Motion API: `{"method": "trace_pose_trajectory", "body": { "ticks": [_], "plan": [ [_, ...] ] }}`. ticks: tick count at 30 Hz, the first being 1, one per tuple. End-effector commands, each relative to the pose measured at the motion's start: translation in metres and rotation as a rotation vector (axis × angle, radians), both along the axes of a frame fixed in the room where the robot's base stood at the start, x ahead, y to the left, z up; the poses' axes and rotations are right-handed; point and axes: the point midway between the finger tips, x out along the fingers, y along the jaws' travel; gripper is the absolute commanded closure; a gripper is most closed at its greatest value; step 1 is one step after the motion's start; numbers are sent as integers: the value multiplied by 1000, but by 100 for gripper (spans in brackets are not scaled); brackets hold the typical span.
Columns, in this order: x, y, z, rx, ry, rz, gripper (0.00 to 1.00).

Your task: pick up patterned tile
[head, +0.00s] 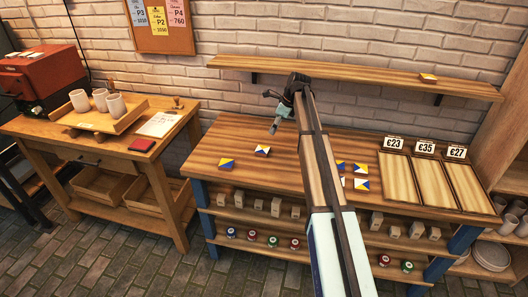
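Several small tiles patterned in blue, yellow and white lie on the wooden worktop (290,178). One patterned tile (226,163) lies at the left, and a second tile (262,150) lies a little right of and behind it. Another tile (428,77) is on the wall shelf. My gripper (270,111) is above the back of the worktop, near the second tile in the picture but apart from it. Its fingers look spread, with nothing between them.
Three wooden trays (432,182) with price signs fill the worktop's right end. The wall shelf (340,75) runs above the worktop. Blocks and small paint pots (273,241) stand on the lower shelves. A side table with cups (116,106) is at left.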

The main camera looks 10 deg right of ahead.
Motion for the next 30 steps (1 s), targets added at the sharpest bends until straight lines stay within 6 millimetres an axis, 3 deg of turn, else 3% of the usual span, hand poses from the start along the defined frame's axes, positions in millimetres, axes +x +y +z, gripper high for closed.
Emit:
{"method": "trace_pose_trajectory", "body": {
  "ticks": [12, 23, 30],
  "plan": [
    [13, 26, -70, -1, 0, 1, 10],
    [16, 33, -88, -1, -1, 1, 10],
    [20, 43, -117, -1, 1, 2, 10]
  ]
}}
